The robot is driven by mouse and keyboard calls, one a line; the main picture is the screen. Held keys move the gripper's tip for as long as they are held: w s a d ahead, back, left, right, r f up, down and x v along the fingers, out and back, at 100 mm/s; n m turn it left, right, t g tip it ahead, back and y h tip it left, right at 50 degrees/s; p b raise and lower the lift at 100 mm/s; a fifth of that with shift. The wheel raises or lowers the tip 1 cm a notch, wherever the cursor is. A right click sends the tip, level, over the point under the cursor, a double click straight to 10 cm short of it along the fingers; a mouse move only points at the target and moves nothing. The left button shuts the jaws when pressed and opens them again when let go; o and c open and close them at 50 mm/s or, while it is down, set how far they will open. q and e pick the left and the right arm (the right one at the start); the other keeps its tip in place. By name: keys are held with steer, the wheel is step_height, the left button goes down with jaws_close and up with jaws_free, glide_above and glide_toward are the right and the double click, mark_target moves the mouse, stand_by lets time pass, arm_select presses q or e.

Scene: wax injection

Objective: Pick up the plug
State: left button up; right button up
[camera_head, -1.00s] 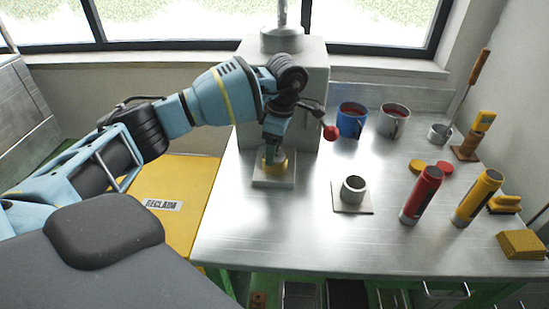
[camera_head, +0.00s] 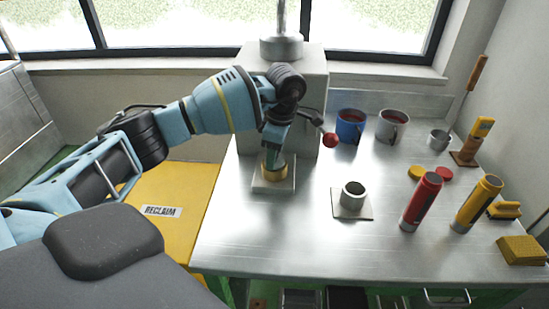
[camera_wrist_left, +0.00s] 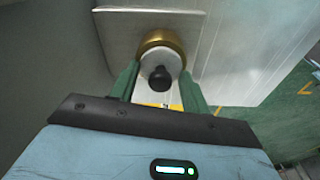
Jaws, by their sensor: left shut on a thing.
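The plug (camera_wrist_left: 160,75) is a pale round piece with a dark knob in the left wrist view. It sits at the brass ring (camera_wrist_left: 161,43), which is on a pale square plate (camera_wrist_left: 120,28). My left gripper (camera_wrist_left: 159,80) has its green fingers on either side of the plug and is shut on it. In the head view my left gripper (camera_head: 273,159) points down at the brass ring (camera_head: 274,174) on the plate (camera_head: 261,187), and the fingers hide most of the plug. I cannot tell whether the plug is lifted off the ring. My right gripper is not in view.
A grey press block (camera_head: 307,85) with a red-knobbed lever (camera_head: 330,140) stands close behind. A metal cup (camera_head: 353,196) on a small plate is to the right. Red (camera_head: 421,203) and yellow (camera_head: 477,205) cylinders and mugs (camera_head: 392,126) are further right. The front table is clear.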

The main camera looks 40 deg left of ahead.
arm_select(q)
step_height(320, 180, up, 8)
steer(key=shift+r, duration=0.9)
